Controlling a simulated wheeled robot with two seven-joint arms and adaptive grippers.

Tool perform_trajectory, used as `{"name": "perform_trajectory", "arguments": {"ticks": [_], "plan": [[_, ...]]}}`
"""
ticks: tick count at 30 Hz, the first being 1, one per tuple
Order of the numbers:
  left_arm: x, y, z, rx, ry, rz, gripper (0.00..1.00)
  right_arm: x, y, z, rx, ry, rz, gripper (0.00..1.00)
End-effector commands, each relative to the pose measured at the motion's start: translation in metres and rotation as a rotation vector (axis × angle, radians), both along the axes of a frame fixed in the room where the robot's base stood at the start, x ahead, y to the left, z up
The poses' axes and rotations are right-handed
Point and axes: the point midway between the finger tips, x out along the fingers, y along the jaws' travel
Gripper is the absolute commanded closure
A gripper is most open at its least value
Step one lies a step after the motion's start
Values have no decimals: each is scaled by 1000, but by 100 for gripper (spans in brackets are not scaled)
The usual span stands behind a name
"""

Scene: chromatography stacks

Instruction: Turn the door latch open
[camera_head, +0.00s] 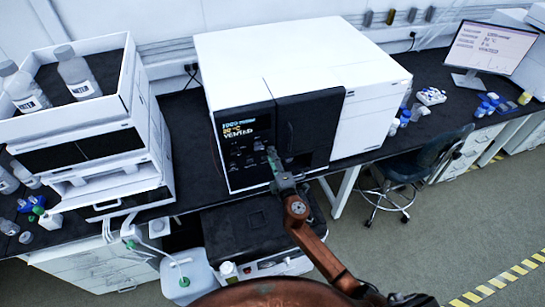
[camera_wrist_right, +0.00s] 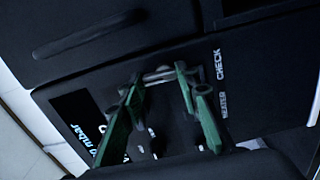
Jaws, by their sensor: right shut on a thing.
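A large white instrument (camera_head: 290,55) stands on the black bench with a dark front panel and a lit display (camera_head: 238,127) reading "VENTED". A black door (camera_head: 312,125) is to the right of the display; its long dark bar also shows in the right wrist view (camera_wrist_right: 80,36). My right gripper (camera_head: 273,157) reaches the front panel near the door's lower left. In the wrist view its green fingers (camera_wrist_right: 160,78) are shut on the door latch, a small pale bar (camera_wrist_right: 158,73) between the tips. The fingers partly hide the latch. My left gripper is not in view.
A white stacked unit with bottles (camera_head: 75,75) stands at the left. A black box (camera_head: 255,225) sits below the bench edge, beside a white jug (camera_head: 188,275). A dark chair (camera_head: 420,155) and a monitor (camera_head: 490,48) are at the right. Floor is clear at lower right.

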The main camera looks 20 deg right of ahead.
Motion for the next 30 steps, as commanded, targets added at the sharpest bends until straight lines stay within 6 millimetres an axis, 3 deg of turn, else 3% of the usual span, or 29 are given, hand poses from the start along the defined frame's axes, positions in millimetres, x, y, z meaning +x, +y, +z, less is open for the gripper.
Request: {"name": "perform_trajectory", "arguments": {"ticks": [20, 21, 27, 30], "plan": [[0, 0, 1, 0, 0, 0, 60, 0, 1, -1, -57, -1, 2, 94], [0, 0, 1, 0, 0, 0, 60, 0, 1, -1, -57, -1, 2, 67], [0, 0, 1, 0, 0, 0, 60, 0, 1, -1, -55, -1, 1, 53], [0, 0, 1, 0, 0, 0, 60, 0, 0, -1, -55, -1, 0, 52]]}}
